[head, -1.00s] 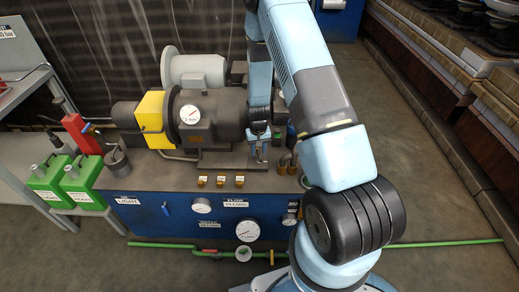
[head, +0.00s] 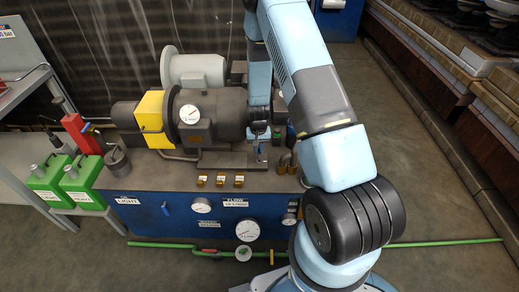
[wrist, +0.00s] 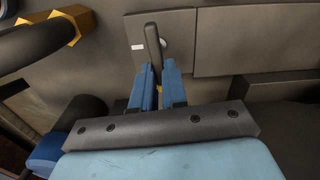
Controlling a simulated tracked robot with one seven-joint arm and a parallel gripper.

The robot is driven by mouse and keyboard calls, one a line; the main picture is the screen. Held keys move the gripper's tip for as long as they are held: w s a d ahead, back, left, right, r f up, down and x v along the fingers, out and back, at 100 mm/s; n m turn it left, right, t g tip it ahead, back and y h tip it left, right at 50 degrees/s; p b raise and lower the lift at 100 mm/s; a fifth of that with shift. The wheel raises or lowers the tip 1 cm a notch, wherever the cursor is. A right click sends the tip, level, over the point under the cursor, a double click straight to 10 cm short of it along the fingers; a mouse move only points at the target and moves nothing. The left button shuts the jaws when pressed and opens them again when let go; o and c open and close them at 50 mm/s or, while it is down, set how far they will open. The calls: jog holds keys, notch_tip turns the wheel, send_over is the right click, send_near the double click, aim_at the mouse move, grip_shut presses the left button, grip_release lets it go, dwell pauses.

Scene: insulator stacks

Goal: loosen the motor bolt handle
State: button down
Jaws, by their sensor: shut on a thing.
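The motor bolt handle (wrist: 153,44) shows in the wrist view as a dark, rounded lever standing upright at the top centre, in front of a grey plate with a small white label. My gripper (wrist: 157,68) has its two blue fingers closed on the lower part of this handle. In the head view my gripper (head: 260,148) is small, at the right end of the motor (head: 215,118), by the base plate on top of the blue bench. The handle is too small there to make out clearly, and my arm covers part of the motor's right end.
The blue bench (head: 180,215) carries gauges on its front. Brass fittings (head: 220,181) stand on its top, left of my gripper. Bent brass pipes (head: 287,162) stand close on its right. Green cans (head: 80,183) are at the far left. A green pipe (head: 430,244) runs along the floor.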

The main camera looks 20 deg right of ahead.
jog(key=c, duration=1.2)
grip_release()
jog(key=shift+o, duration=0.2)
notch_tip(320, 180, up, 14)
jog(key=shift+f, duration=0.15)
jog(key=s+r+t, duration=0.1)
jog(key=s+r, duration=0.2)
jog(key=r, duration=0.6)
jog(key=s+r+n+t, duration=0.1)
jog(key=s+r, duration=0.3)
jog(key=r, duration=0.5)
jog(key=s+r+t, duration=0.1)
jog(key=s+r, duration=0.2)
jog(key=r, duration=0.6)
jog(key=s+r+t, duration=0.1)
jog(key=s+r, duration=0.5)
jog(key=s, duration=0.4)
jog(key=s+r+n+t, duration=0.1)
jog(key=s+r, duration=0.5)
jog(key=s, duration=0.4)
jog(key=shift+s+d+r+n+t, duration=0.15)
jog(key=shift+r+n+t, duration=0.15)
